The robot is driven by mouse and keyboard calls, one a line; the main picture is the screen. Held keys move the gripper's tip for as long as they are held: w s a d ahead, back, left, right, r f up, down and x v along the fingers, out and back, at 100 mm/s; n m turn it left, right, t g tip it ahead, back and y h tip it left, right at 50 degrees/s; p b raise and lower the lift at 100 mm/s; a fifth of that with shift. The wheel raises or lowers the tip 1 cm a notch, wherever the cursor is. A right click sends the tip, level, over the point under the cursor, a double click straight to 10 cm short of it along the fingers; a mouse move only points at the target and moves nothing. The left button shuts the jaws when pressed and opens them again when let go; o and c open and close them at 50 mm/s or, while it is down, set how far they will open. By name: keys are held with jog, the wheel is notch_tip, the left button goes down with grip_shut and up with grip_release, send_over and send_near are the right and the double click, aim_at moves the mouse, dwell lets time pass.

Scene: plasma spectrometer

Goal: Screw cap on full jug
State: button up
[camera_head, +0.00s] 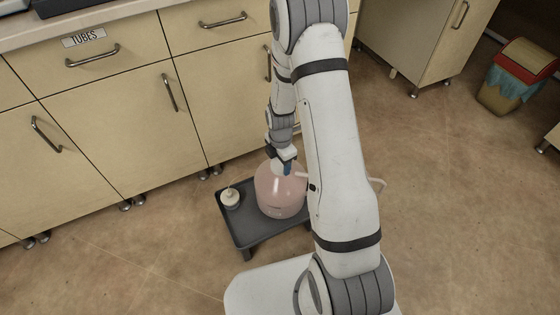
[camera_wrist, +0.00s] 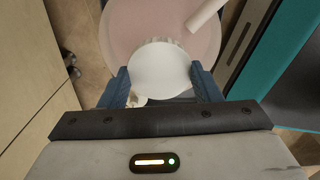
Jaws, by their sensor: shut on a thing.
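A translucent jug (camera_head: 280,192) with pink contents stands upright on a low dark grey stand (camera_head: 241,226). The jug's pink top also shows in the wrist view (camera_wrist: 125,35). My gripper (camera_head: 282,167) points down over the jug's mouth. In the wrist view its blue fingers (camera_wrist: 163,82) are shut on the sides of a round white cap (camera_wrist: 160,70). The cap is at the jug's top; its underside and the neck are hidden, so I cannot tell whether it is threaded on.
A small white cap-like piece with a thin stem (camera_head: 230,198) sits on the stand's left side. Beige cabinets (camera_head: 120,130) line the back left. A red-lidded bin (camera_head: 517,77) stands at the far right. The floor (camera_head: 450,210) at right is clear.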

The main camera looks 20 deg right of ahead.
jog(key=m, duration=0.6)
jog(key=shift+s, duration=0.1)
jog(key=o, duration=1.8)
jog(key=shift+o, duration=0.2)
